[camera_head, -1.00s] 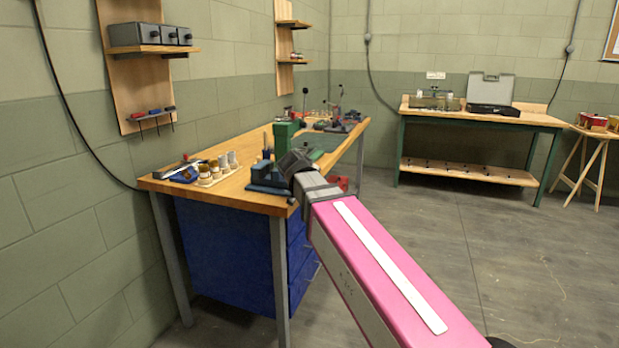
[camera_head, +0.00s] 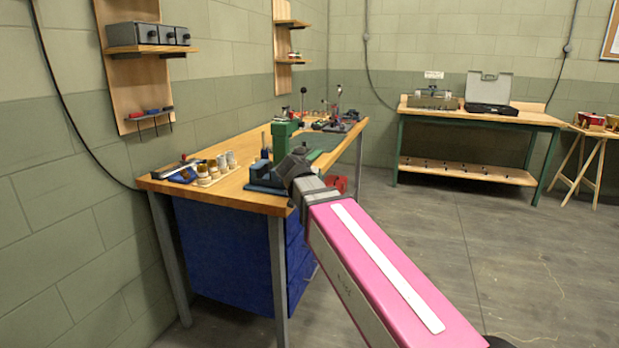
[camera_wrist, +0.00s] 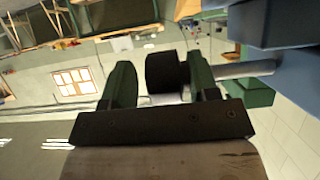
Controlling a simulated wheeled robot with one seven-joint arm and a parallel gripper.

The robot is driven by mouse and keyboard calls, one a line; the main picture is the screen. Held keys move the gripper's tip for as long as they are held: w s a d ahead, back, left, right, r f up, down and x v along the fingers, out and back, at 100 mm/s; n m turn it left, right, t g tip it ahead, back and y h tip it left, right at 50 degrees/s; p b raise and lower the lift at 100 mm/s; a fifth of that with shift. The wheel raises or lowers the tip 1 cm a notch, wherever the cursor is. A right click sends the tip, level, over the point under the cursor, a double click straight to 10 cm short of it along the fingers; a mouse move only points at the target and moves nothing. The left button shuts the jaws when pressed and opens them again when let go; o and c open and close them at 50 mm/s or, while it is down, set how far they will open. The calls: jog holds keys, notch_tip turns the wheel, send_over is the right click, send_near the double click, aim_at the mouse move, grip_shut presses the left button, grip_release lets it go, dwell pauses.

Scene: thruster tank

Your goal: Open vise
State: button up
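The blue vise (camera_head: 262,178) sits at the near front edge of the wooden workbench (camera_head: 228,194), partly hidden by my arm. My gripper (camera_head: 297,166) is right beside it, over the bench edge. In the wrist view the vise's blue body (camera_wrist: 297,75) fills the right side, and a grey rod (camera_wrist: 248,68) reaches from it to a black cylindrical knob (camera_wrist: 163,73). My gripper's two green fingers (camera_wrist: 160,85) stand apart. The knob appears between or just beyond them, with a gap at the left finger. I cannot tell whether the right finger touches the knob or rod.
A green tool (camera_head: 284,138) stands on the bench just behind the vise. A rack of small containers (camera_head: 215,170) is to its left. Blue drawers (camera_head: 235,250) are under the bench. A second bench (camera_head: 480,116) stands at the back. The floor at right is clear.

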jog(key=shift+a, duration=0.15)
jog(key=v, duration=1)
jog(key=shift+s+r, duration=0.2)
jog(key=shift+s, duration=0.1)
jog(key=w+g, duration=0.2)
jog(key=w+d+m+g+y, duration=0.1)
jog(key=w+g, duration=0.1)
jog(key=w, duration=0.1)
jog(key=w+d+r+g, duration=0.1)
jog(key=w+g, duration=0.1)
jog(key=shift+w+r+g, duration=0.15)
jog(key=shift+w+g, duration=0.05)
jog(key=shift+g, duration=0.2)
jog(key=r+g+y, duration=0.1)
jog(key=w+r+g+y, duration=0.1)
jog(key=r+g, duration=0.1)
jog(key=w+d+r+g+y, duration=0.1)
jog(key=shift+r+n+g, duration=0.3)
jog(key=shift+r+n, duration=0.05)
jog(key=shift+n, duration=0.05)
jog(key=shift+s, duration=0.1)
notch_tip(320, 180, down, 11)
jog(key=shift+r, duration=0.2)
jog(key=shift+s, duration=0.1)
jog(key=c, duration=0.8)
